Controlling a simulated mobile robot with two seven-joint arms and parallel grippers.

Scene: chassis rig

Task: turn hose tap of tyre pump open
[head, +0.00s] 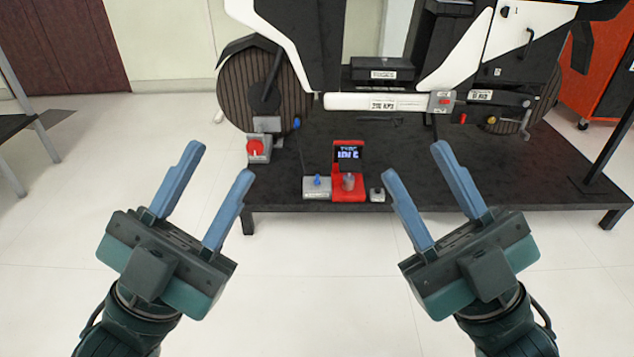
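The tyre pump appears to be the small red unit (341,193) with a lit display (348,153), on the front edge of the black platform. A grey round knob (348,182) sits on its front. Beside it on the left is a grey block (317,194) with a small blue handle (317,180); this may be the hose tap, but I cannot tell its setting. My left gripper (219,162) is open and empty, in front and left of the pump. My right gripper (412,160) is open and empty, in front and right of it. Neither touches anything.
A black platform (430,185) bears a white and black vehicle rig with a wheel (262,88). A red rotary knob (255,149) on a grey box is left of the pump; a small grey piece (377,194) is right of it. An orange cabinet (598,65) stands far right.

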